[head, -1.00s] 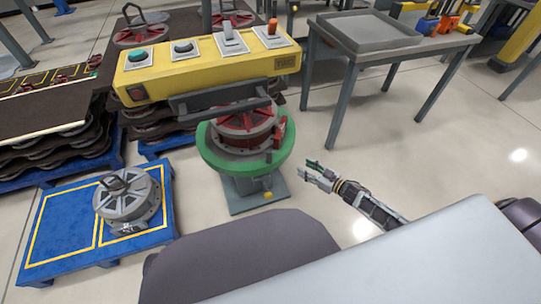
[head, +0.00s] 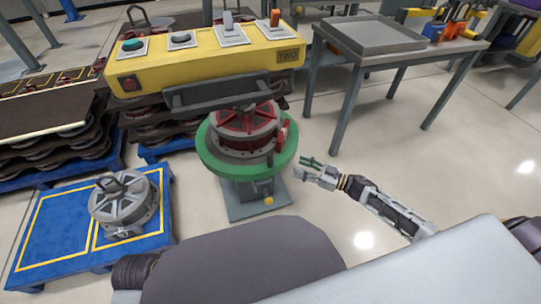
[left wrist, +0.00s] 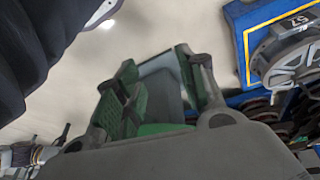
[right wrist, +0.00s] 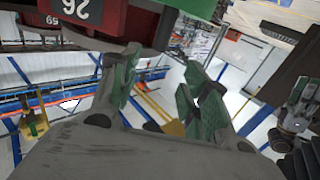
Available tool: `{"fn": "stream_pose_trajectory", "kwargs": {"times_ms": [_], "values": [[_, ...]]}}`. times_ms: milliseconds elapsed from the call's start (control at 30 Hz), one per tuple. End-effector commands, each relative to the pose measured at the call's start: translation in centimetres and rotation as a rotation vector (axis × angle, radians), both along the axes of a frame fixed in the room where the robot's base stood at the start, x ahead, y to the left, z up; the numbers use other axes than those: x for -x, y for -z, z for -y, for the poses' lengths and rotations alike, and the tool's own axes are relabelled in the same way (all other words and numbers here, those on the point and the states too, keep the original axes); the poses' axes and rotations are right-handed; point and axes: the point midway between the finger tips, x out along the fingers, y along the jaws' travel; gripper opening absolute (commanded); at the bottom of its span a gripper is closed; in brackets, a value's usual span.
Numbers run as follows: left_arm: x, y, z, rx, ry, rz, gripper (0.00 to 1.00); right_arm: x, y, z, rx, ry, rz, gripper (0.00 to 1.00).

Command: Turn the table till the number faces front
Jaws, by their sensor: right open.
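The green round table (head: 206,153) stands on a grey pedestal below the yellow control panel. A red-and-grey wheel-like part (head: 243,128) sits on it, with a red block (head: 283,136) at its right side. In the right wrist view a dark plate (right wrist: 78,9) with white digits like 26 is on a red body at the top left; the table's green edge (right wrist: 196,7) is beside it. My right gripper (head: 306,167) is open and empty, just right of the table's rim, apart from it in the head view. My left gripper (left wrist: 160,90) is open and empty, outside the head view.
The yellow control panel (head: 205,65) overhangs the table's back. A blue pallet (head: 40,245) with a grey wheel part (head: 123,205) lies at left. A grey side table (head: 440,58) stands back right. Floor right of the green table is clear.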

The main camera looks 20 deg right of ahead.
Motion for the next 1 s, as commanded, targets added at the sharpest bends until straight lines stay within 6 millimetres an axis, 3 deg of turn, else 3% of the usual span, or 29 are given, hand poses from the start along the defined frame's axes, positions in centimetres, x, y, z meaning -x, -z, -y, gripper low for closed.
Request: {"fn": "stream_pose_trajectory", "kwargs": {"times_ms": [267,567,1000], "values": [[-0.1,0.4,0.1,0.007,0.0,0.008,0.4,-0.7,0.1,-0.7,0.0,0.0,0.001,0.46],[-0.4,1.4,0.6,0.031,-0.001,0.032,0.4,-2.7,0.1,-2.9,-0.001,0.001,0.002,0.46],[-1.0,4.6,1.5,0.075,-0.006,0.069,0.4,-6.1,0.1,-6.4,-0.001,0.001,0.001,0.46]]}}
